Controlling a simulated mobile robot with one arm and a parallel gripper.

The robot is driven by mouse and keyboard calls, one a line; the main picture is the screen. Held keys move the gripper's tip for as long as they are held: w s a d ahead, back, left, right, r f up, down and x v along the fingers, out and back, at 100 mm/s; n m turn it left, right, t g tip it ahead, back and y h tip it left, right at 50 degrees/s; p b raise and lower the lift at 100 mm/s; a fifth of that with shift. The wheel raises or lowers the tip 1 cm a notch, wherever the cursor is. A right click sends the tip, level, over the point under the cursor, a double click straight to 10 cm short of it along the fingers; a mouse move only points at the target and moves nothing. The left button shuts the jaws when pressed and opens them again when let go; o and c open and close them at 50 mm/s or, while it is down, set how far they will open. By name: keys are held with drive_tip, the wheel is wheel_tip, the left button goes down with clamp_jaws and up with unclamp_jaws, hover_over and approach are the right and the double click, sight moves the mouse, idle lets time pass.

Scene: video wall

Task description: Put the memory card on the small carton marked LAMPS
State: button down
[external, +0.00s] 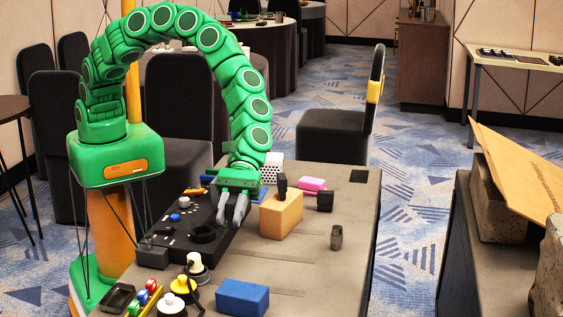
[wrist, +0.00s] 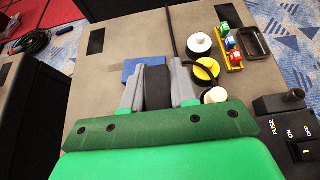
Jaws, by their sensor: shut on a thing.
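My gripper (external: 234,210) points down over the black control panel, left of a small tan carton (external: 285,217) on the grey table. No LAMPS lettering can be read on the carton from here. In the wrist view my gripper (wrist: 158,82) is shut on a dark, flat-faced thing, which appears to be the memory card (wrist: 157,88). It sits upright between the two grey fingers. In the external view the fingers mostly hide it. The carton is not seen in the wrist view.
A black control panel (external: 168,232) lies under and left of my gripper. A blue block (external: 242,297), yellow and white knobs (external: 182,285) and a dark tray (external: 118,298) are at the near end. A dark cup (external: 336,237) stands right of the carton. Bare table lies around it.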

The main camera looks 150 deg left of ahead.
drive_tip(key=s+d+r+m+g+h, duration=0.3)
drive_tip(key=d+r+m+g, duration=0.1)
drive_tip(key=d, duration=0.2)
hover_over(237, 293)
drive_tip(key=shift+s+f, duration=0.15)
drive_tip(key=shift+f, duration=2.1)
drive_tip(key=shift+s+f, duration=0.15)
drive_tip(key=shift+f, duration=2.05)
drive_tip(key=shift+w+f+m, duration=0.25)
drive_tip(key=shift+f+m, duration=0.05)
drive_tip(key=shift+f, duration=1.5)
drive_tip(key=shift+f, duration=0.1)
drive_tip(key=c, duration=0.9)
unclamp_jaws()
